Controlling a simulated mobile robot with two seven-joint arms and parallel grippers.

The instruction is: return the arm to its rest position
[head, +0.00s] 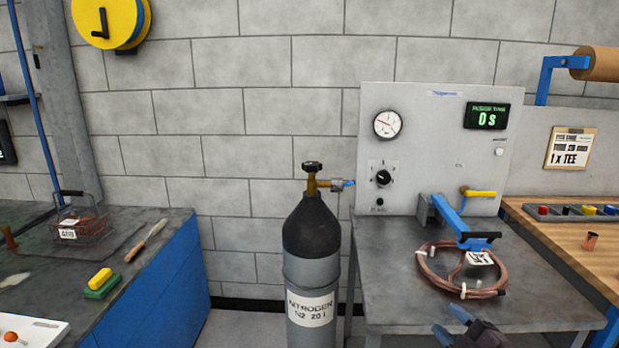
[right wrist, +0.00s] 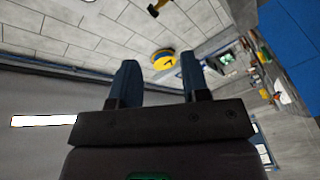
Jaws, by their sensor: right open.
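My right gripper (head: 452,324) shows at the bottom edge of the head view, in front of the grey steel table (head: 385,290). Its two blue fingers also show in the right wrist view (right wrist: 158,85), apart and with nothing between them. A coil of copper tube (head: 432,275) with a white tag (head: 479,258) lies on the steel table, beyond the gripper and apart from it. My left gripper is in neither view.
A nitrogen cylinder (head: 312,260) stands left of the steel table. A grey panel (head: 430,150) with a gauge, a dial and a display reading 0 S stands behind. A blue-sided bench (head: 165,285) is at left, a wooden bench (head: 555,218) at right.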

